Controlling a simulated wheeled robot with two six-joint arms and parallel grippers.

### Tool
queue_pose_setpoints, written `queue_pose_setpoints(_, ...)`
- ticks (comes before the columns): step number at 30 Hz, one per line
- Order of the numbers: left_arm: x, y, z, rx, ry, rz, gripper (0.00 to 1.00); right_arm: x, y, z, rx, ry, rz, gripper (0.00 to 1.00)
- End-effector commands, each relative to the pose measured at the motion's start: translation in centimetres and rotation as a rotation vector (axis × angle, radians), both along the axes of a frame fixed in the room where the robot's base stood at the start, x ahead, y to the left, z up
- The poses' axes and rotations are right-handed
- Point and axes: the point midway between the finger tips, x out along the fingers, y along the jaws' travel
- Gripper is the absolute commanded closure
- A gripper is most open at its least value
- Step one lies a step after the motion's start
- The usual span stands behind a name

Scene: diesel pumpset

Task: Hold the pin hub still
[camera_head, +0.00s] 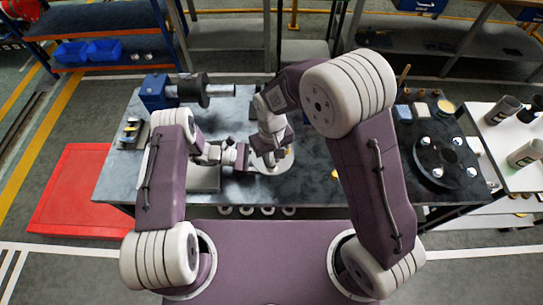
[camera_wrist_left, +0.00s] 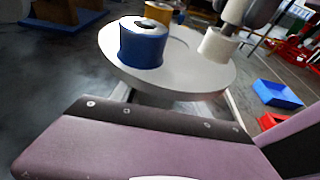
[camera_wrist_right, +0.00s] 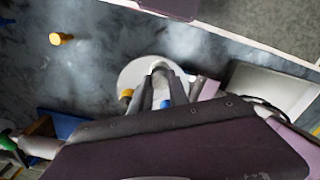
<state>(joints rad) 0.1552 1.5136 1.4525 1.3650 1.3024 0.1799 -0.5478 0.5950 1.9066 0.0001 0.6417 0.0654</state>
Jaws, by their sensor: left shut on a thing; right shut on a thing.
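The pin hub is a pale grey disc (camera_wrist_left: 190,75) with a blue sleeve (camera_wrist_left: 143,45), a yellow sleeve (camera_wrist_left: 158,12) and a white sleeve (camera_wrist_left: 218,46) standing on it. It also shows in the head view (camera_head: 262,166) and in the right wrist view (camera_wrist_right: 135,72). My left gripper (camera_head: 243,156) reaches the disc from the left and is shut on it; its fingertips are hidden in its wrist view. My right gripper (camera_wrist_right: 163,88) comes down over the disc and is shut at the white sleeve. Its exact contact is partly hidden.
A loose yellow piece (camera_wrist_right: 60,39) lies on the dark table (camera_head: 320,188). A grey plate (camera_head: 204,179) lies left of the hub. A blue-mounted shaft (camera_head: 160,92) stands at the back left. A black disc with white knobs (camera_head: 437,182) is at the right.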

Motion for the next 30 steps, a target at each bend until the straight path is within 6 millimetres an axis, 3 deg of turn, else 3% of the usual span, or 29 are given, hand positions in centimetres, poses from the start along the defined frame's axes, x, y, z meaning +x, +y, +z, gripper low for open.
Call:
queue_pose_setpoints(1,0.0,0.0,0.0,0.000,0.000,0.000,1.00,0.0,0.0,0.0,0.000,-0.001,0.000,0.74)
queue_pose_setpoints(3,0.0,0.0,0.0,0.000,0.000,0.000,1.00,0.0,0.0,0.0,0.000,-0.001,0.000,0.54)
queue_pose_setpoints(14,0.0,0.0,0.0,0.000,0.000,0.000,1.00,0.1,0.1,0.4,0.001,-0.003,0.000,0.54)
queue_pose_setpoints(17,0.0,0.0,0.0,0.000,0.000,0.001,1.00,0.2,0.1,2.1,0.003,-0.006,0.000,0.54)
queue_pose_setpoints(24,0.0,0.0,0.0,0.000,0.000,0.001,1.00,0.2,0.1,8.3,0.004,-0.007,0.000,0.54)
queue_pose_setpoints(30,0.0,0.0,0.0,0.000,0.000,0.000,1.00,0.1,0.1,11.4,0.002,-0.004,0.000,0.54)
